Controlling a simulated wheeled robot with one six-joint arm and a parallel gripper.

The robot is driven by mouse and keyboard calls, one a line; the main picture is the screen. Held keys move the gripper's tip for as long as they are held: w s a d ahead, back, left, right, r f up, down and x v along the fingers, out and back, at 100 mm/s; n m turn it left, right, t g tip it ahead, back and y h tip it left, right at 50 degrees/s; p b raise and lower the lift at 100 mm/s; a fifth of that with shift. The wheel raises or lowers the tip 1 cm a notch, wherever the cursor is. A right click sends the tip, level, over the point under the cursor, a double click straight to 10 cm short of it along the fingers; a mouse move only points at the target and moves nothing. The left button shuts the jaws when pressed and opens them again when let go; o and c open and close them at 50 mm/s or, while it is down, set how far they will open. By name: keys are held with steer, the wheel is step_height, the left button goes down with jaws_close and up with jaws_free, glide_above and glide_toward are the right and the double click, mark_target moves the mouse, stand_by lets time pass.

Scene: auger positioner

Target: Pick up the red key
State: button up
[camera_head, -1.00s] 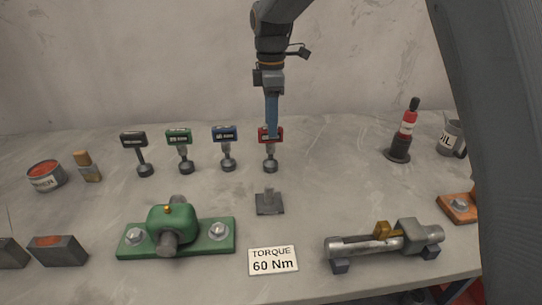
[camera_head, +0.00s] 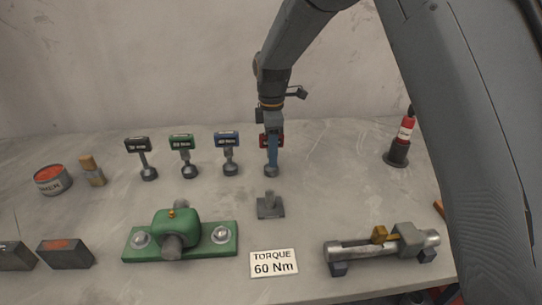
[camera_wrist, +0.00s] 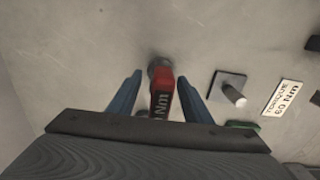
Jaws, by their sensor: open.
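The red key (camera_head: 263,141) stands upright at the right end of a row of torque keys, on a round dark base. My gripper (camera_head: 272,163) is pointed down at it and its blue fingers partly hide it in the head view. In the wrist view the red head of the key (camera_wrist: 161,92) with "Nm" on it lies between my two open blue fingers (camera_wrist: 160,77). A gap shows on each side of the key, and neither finger appears to touch it.
The blue key (camera_head: 228,140), green key (camera_head: 182,142) and black key (camera_head: 139,145) stand to the left. A grey post on a square plate (camera_head: 270,208) is just in front. A torque sign (camera_head: 273,263) lies nearer. A red and black bottle (camera_head: 405,131) stands right.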

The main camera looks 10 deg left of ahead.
jaws_close()
steer(key=shift+r, duration=0.15)
